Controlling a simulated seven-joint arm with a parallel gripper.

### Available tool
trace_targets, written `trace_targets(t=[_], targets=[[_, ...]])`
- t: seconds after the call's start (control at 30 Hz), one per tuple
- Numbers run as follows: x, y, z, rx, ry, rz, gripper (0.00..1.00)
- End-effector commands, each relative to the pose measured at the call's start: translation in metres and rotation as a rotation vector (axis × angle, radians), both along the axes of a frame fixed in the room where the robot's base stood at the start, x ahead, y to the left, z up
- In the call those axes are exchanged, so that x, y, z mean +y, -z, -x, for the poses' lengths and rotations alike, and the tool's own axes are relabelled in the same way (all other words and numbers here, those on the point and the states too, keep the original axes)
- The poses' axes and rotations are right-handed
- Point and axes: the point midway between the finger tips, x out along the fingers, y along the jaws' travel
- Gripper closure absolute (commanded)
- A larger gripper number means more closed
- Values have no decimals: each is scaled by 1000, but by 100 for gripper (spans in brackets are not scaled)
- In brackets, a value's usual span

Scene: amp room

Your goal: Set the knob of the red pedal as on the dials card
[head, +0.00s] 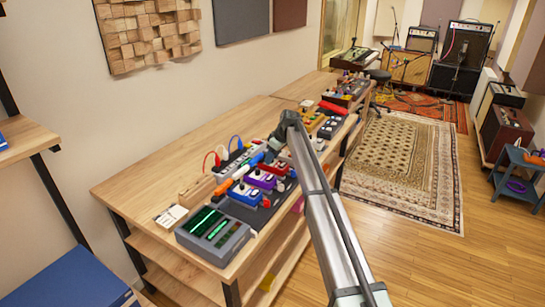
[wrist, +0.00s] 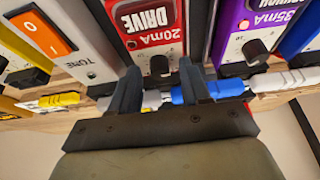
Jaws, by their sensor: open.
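The red pedal (wrist: 150,22) is in the upper middle of the wrist view, marked DRIVE and 20mA upside down. Its small dark knob (wrist: 158,66) sits near its lower edge. My gripper (wrist: 158,72) is open, with one finger on each side of the knob; I cannot tell whether either touches it. In the head view the red pedal (head: 277,168) stands in the pedal row, just beyond the purple one. A small pale card (head: 172,216) lies at the bench's near left; it may be the dials card, but its markings are too small to read.
A purple pedal (wrist: 240,25) and a white pedal marked TONE (wrist: 88,62) flank the red one closely. A blue plug (wrist: 193,92) and other cable plugs lie beneath the fingers. A grey box with green displays (head: 213,236) stands at the bench's near end. The bench's left side (head: 160,165) is clear.

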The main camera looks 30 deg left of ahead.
Motion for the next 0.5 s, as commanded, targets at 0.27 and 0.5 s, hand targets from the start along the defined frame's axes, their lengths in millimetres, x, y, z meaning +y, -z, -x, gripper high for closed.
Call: trace_targets(t=[0.27, 0.5], targets=[[0, 0, 0, 0, 0, 0, 56], [0, 0, 0, 0, 0, 0, 79]])
